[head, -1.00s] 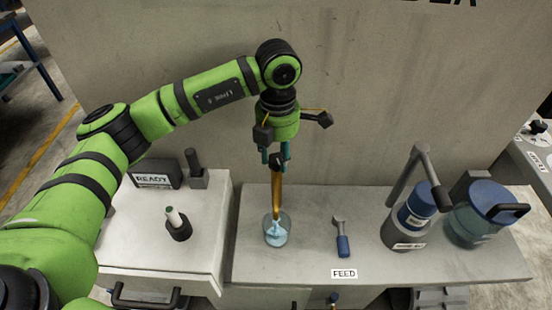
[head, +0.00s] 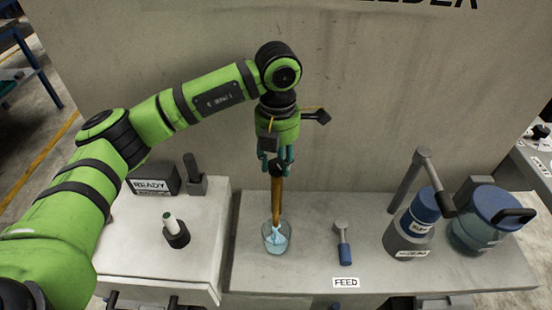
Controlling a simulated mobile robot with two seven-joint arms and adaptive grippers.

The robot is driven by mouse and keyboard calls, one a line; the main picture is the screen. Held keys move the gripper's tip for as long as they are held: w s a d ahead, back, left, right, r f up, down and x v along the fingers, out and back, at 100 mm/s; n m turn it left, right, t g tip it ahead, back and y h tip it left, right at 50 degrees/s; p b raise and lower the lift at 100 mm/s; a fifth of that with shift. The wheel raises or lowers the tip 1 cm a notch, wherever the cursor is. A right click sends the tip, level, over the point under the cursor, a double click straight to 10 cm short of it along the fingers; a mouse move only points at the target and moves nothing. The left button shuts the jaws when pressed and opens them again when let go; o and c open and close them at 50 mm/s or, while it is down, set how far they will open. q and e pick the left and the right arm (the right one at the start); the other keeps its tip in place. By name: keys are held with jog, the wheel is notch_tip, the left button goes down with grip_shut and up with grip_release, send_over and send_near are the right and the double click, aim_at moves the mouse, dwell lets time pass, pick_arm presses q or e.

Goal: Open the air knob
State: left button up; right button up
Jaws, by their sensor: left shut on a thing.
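My left gripper (head: 278,158) is shut on the upper end of a thin brown rod (head: 277,200) with a dark top. The rod points down and its lower end is in a clear glass (head: 287,240) holding something pale blue. No knob in the head view is labelled as the air knob. A small lever with a grey head and blue handle (head: 344,252) is on the bench, behind the FEED label. My right gripper is not in view.
A grey and blue canister (head: 408,238) with a bent grey arm and a blue-lidded jar (head: 485,232) stand at the right. A READY box (head: 153,181) and a dark holder with a pale-tipped piece (head: 176,234) are at the left. A wall rises behind.

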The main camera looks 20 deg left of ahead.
aim_at(280, 163)
pick_arm(q)
jog(key=o, duration=1.1)
jog(key=shift+w+d, duration=0.1)
jog(key=shift+d, duration=0.05)
jog(key=shift+o, duration=0.2)
jog(key=shift+w+d, duration=0.1)
jog(key=shift+w, duration=0.05)
notch_tip(280, 163, up, 12)
